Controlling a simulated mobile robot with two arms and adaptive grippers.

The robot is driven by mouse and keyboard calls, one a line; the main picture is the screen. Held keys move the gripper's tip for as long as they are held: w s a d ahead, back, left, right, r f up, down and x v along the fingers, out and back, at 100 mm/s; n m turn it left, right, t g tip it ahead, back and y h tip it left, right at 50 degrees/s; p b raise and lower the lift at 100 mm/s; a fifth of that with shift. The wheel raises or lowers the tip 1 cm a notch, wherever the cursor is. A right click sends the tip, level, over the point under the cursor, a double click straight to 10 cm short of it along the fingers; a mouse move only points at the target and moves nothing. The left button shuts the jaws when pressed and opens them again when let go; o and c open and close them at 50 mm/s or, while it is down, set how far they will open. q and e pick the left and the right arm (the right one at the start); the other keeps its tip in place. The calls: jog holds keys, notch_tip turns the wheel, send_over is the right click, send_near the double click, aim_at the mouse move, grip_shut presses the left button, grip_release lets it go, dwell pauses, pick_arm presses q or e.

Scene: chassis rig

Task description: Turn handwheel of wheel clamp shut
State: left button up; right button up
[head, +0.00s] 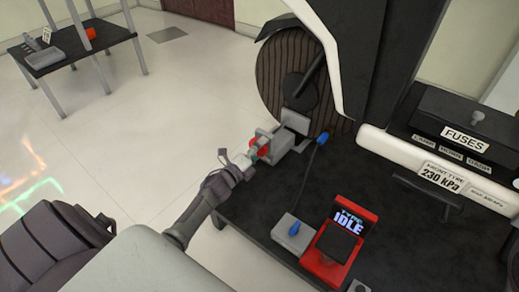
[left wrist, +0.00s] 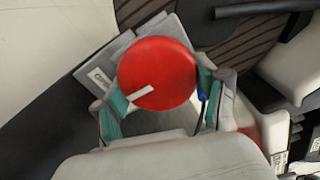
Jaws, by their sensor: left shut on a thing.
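The red handwheel (left wrist: 160,68) fills the middle of the left wrist view, a round disc with a white mark at its lower left. In the head view it shows as a small red piece (head: 263,148) on the grey wheel clamp (head: 284,141), which stands against the big ribbed wheel (head: 278,72). My left gripper (head: 252,155) is shut on the handwheel; its teal fingers (left wrist: 158,98) lie on either side of it. The clamp's grey body, with a partly covered label, shows behind the handwheel in the left wrist view. The clamp's jaws are mostly hidden. My right gripper is not in view.
On the black bench (head: 253,215) are a blue-tipped lever (head: 319,146), a grey box with a blue knob (head: 292,232) and a red tyre display reading IDLE (head: 342,240). A fuses box (head: 465,125) stands at right. A side table (head: 75,45) stands far left. Floor between is clear.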

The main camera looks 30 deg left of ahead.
pick_arm(q)
jog(key=shift+f, duration=0.1)
dwell(0.3)
jog(key=o, duration=1.2)
jog(key=shift+c, duration=0.2)
jog(key=s, duration=0.8)
jog(key=s+a, duration=0.1)
jog(key=s, duration=0.3)
